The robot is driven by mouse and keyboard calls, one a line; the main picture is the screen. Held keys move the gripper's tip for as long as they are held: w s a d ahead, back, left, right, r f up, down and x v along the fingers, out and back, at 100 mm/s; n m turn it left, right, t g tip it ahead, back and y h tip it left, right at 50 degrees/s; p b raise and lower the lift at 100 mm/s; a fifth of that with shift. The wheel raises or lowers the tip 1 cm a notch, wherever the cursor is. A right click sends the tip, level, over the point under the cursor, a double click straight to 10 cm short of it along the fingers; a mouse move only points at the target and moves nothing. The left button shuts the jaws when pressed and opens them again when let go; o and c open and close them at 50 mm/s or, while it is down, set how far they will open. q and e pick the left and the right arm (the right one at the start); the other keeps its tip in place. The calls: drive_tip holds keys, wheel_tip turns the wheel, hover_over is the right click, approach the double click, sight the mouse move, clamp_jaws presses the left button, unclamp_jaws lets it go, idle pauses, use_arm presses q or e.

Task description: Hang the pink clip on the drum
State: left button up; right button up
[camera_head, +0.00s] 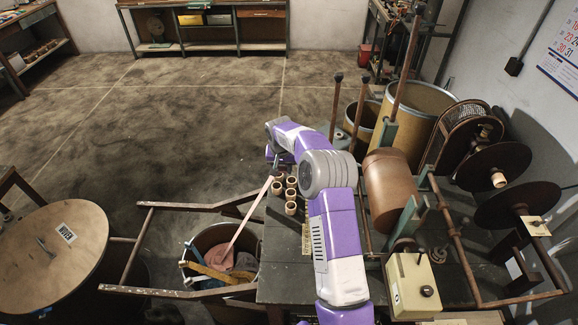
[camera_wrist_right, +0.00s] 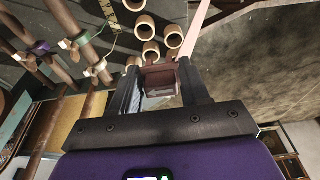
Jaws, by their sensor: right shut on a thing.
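My right gripper (camera_head: 273,168) is at the left edge of the dark bench in the head view. In the right wrist view its fingers (camera_wrist_right: 160,85) are shut on a small dull pink-brown clip (camera_wrist_right: 159,79). A pink strip (camera_wrist_right: 196,28) runs away from beside the clip. In the head view the strip (camera_head: 247,217) slants down from the gripper into a bucket. The drum (camera_head: 390,190), a copper-brown cylinder, is mounted on the bench to the right, apart from the gripper. My forearm stands between them in the head view. My left gripper is not in view.
Several wooden cups (camera_head: 291,208) stand close by the right gripper. The bucket (camera_head: 213,238) holds strips of several colours beside a wooden frame (camera_head: 142,240). Upright rods (camera_head: 361,112) and large yellowish barrels (camera_head: 425,100) are behind the drum. Dark discs (camera_head: 495,168) are right of it.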

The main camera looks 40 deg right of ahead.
drive_tip(key=w+a+f+b, duration=0.3)
drive_tip(key=w+a+f, duration=0.5)
drive_tip(key=a+f, duration=0.1)
drive_tip(key=shift+w+a, duration=0.4)
drive_tip(key=shift+a, duration=0.45)
drive_tip(key=shift+r, duration=0.1)
